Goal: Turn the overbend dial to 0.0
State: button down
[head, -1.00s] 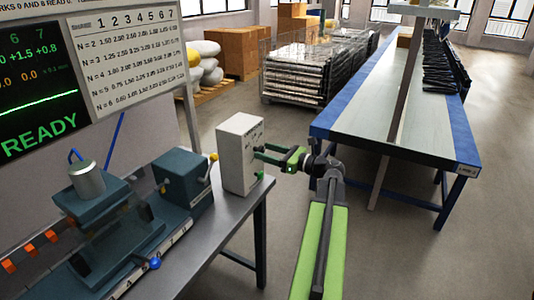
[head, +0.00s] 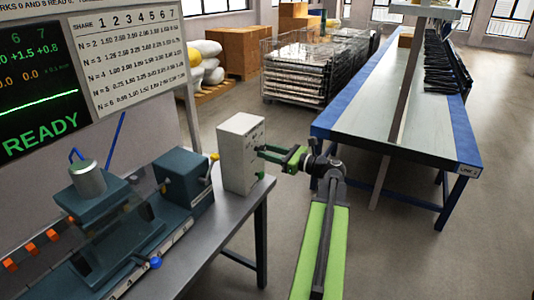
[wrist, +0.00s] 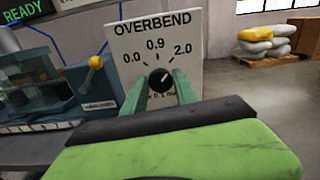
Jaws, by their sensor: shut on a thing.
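The overbend dial (wrist: 160,79) is a black round knob on the front of a pale box, seen in the wrist view. Its white mark points up and to the right, between the printed 0.9 and 2.0. The 0.0 label (wrist: 131,57) is at the upper left of the knob. My gripper (wrist: 162,86) has one green finger on each side of the knob and is shut on it. In the head view, my gripper (head: 266,153) reaches the right face of the box (head: 238,155), and the dial itself is hidden.
The box stands at the right end of a grey bench (head: 225,225), beside a dark teal machine (head: 185,178) with a yellow ball-ended lever (wrist: 96,62). A screen (head: 38,90) reads READY. A long blue-edged table (head: 380,120) stands to the right, with open floor between.

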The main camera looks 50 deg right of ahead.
jog(key=shift+s+a+f+n, duration=0.1)
jog(key=shift+n, duration=2.75)
jog(key=shift+w+a+f+n, duration=0.1)
jog(key=shift+n, duration=2.7)
jog(key=shift+s+a+f+n, duration=0.1)
jog(key=shift+n, duration=2.75)
jog(key=c, duration=1)
grip_release()
jog(key=shift+d+r, duration=0.1)
